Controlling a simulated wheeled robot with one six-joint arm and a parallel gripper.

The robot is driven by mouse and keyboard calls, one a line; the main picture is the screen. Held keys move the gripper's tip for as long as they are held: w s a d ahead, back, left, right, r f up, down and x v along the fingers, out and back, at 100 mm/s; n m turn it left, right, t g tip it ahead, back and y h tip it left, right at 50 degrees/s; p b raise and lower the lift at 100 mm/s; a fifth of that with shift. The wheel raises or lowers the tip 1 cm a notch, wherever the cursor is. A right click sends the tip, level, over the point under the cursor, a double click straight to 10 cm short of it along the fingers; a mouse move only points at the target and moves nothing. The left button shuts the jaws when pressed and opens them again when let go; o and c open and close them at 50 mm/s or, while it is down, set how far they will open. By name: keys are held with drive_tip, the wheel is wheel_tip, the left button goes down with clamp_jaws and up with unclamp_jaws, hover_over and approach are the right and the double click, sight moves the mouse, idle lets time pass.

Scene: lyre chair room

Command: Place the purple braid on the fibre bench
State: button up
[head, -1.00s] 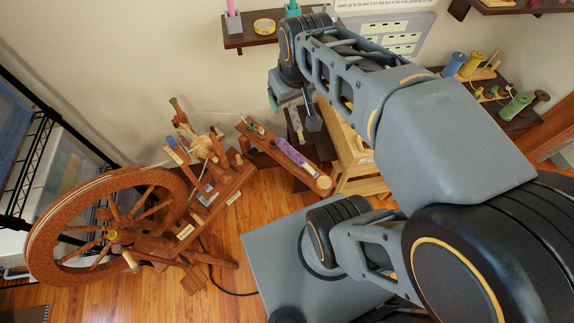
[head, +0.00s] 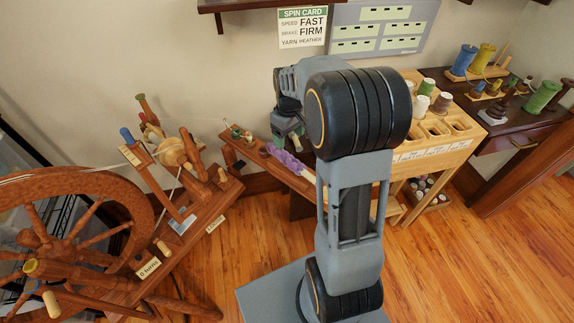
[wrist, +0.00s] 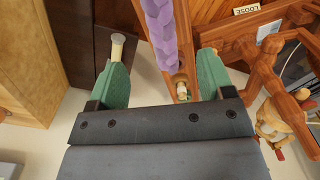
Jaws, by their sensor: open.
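The purple braid (head: 285,158) lies along a narrow reddish-brown wooden plank (head: 236,149) in the head view, partly hidden by my arm. In the wrist view the braid (wrist: 163,28) runs up out of the picture, on the plank between my fingers' lines. My gripper (wrist: 163,58) has two green fingers spread apart, one on each side of the braid's line, with nothing held. In the head view my gripper (head: 288,129) is just behind the braid, mostly hidden by my arm. No surface in view is labelled as the fibre bench.
The spinning wheel (head: 75,183) stands at left, close to the plank. A pale wooden rack (head: 450,135) with thread cones and a dark table (head: 500,135) with spools stand at right. A pale spool (wrist: 118,44) is beside my left-hand finger. Floor at front right is clear.

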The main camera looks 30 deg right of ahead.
sight(289, 156)
wheel_tip(289, 156, down, 11)
drive_tip(key=b, duration=0.2)
drive_tip(key=shift+b, duration=0.4)
drive_tip(key=shift+r, duration=0.1)
drive_tip(key=c, duration=1.1)
drive_tip(key=shift+r, duration=0.1)
